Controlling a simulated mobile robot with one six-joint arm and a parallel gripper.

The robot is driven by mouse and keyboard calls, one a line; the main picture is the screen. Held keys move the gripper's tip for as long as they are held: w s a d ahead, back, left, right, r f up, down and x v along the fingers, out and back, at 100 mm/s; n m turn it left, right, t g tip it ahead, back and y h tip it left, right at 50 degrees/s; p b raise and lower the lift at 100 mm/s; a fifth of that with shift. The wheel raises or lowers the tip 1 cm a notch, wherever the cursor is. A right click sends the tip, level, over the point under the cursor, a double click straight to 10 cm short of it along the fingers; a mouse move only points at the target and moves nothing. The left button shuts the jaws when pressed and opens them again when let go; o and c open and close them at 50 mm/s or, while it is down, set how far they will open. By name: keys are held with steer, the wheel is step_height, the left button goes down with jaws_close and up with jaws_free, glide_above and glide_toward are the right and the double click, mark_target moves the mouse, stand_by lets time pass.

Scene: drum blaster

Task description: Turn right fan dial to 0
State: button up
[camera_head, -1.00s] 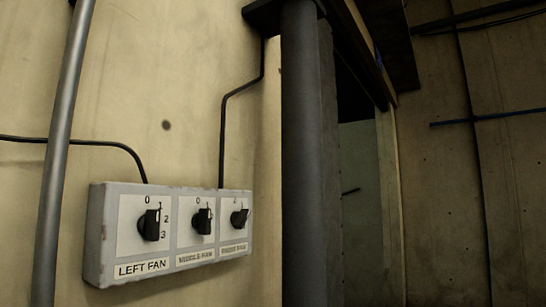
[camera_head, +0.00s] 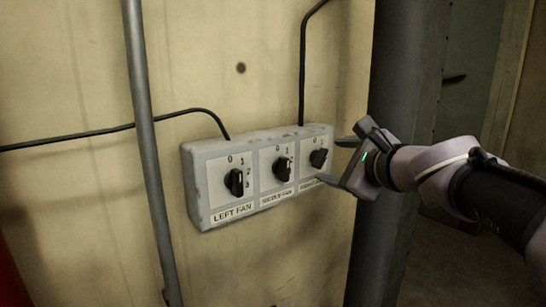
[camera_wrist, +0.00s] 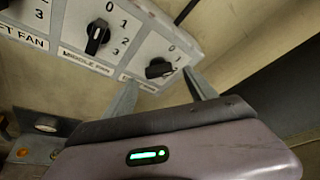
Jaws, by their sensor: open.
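A grey switch box (camera_head: 205,205) on the wall carries three black dials. The right fan dial (camera_head: 318,158) is at the box's right end; its label is partly hidden by my gripper. It also shows in the wrist view (camera_wrist: 158,68), its pointer turned away from the 0 mark. The middle dial (camera_head: 282,169) and the left fan dial (camera_head: 235,182) sit to its left. My gripper (camera_head: 331,160) is open, with one finger above and one below the right dial in the head view. In the wrist view the fingertips (camera_wrist: 163,80) lie either side of this dial; I cannot tell whether they touch it.
A thin vertical pipe (camera_head: 150,150) stands left of the box. A thick dark column (camera_head: 405,75) stands close on the right, behind my arm. Black cables (camera_head: 302,70) run into the box's top.

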mark_target(324, 159)
steer(key=x, duration=0.3)
steer(key=shift+w+a+f, duration=0.1)
steer(key=shift+w+a, duration=0.15)
steer(key=shift+w, duration=0.05)
